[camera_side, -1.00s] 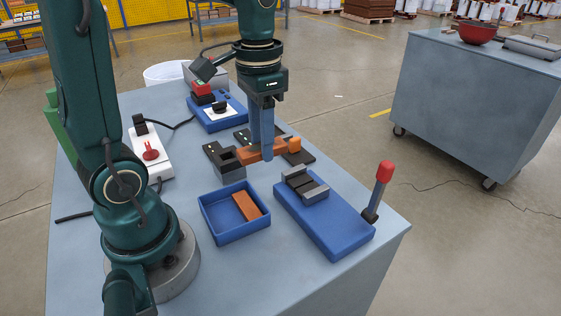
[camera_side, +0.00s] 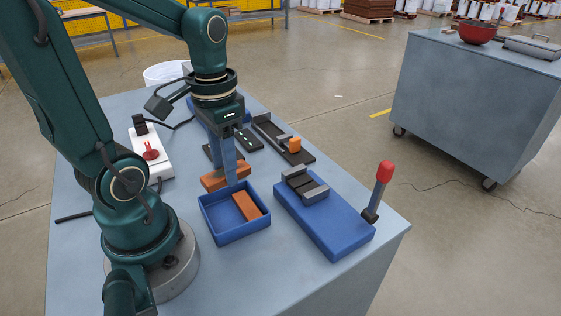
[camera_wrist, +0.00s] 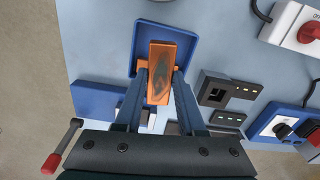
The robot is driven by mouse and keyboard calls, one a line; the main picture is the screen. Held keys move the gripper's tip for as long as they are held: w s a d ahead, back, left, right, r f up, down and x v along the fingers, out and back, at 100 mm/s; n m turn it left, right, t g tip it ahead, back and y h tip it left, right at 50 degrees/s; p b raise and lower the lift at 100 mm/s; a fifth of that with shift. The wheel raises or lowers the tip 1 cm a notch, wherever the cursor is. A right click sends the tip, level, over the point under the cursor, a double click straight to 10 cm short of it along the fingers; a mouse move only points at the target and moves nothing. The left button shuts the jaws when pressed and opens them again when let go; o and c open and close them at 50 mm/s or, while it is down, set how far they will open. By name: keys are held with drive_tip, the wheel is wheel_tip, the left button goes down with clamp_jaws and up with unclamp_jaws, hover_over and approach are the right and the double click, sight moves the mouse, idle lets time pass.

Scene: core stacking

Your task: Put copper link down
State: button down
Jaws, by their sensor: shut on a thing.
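My gripper (camera_side: 223,178) is shut on a copper link (camera_side: 211,183), an orange-brown bar, held in the air just behind the blue tray (camera_side: 236,238) in the side view. In the wrist view the held copper link (camera_wrist: 158,88) shows dark smudges and sits between the fingertips (camera_wrist: 160,76), over the blue tray (camera_wrist: 148,28). A second copper link (camera_side: 247,206) lies flat in the tray. In the wrist view the held link overlaps that area, so the two are hard to separate.
A blue slab (camera_side: 335,222) with a grey clamp (camera_side: 305,186) stands right of the tray, beside a red-topped lever (camera_side: 380,186). Dark plates, one with an orange block (camera_side: 295,145), lie behind. A white unit with a red switch (camera_side: 151,151) is at left.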

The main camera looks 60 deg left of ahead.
hover_over(264, 255)
wheel_tip(264, 255, down, 6)
drive_tip(key=shift+f, duration=1.95)
drive_tip(key=shift+f, duration=0.2)
drive_tip(key=c, duration=0.5)
unclamp_jaws()
drive_tip(key=shift+r, duration=2.55)
drive_tip(key=a+r+m+t, duration=0.1)
drive_tip(key=a+r+t, duration=0.2)
drive_tip(key=r, duration=0.6)
drive_tip(key=shift+s+a+r+t, duration=0.15)
drive_tip(key=shift+s+r+t, duration=0.1)
drive_tip(key=shift+t, duration=0.75)
drive_tip(key=shift+o, duration=0.5)
drive_tip(key=shift+s+a+r+t, duration=0.2)
drive_tip(key=shift+r+t, duration=0.1)
drive_tip(key=shift+r, duration=0.1)
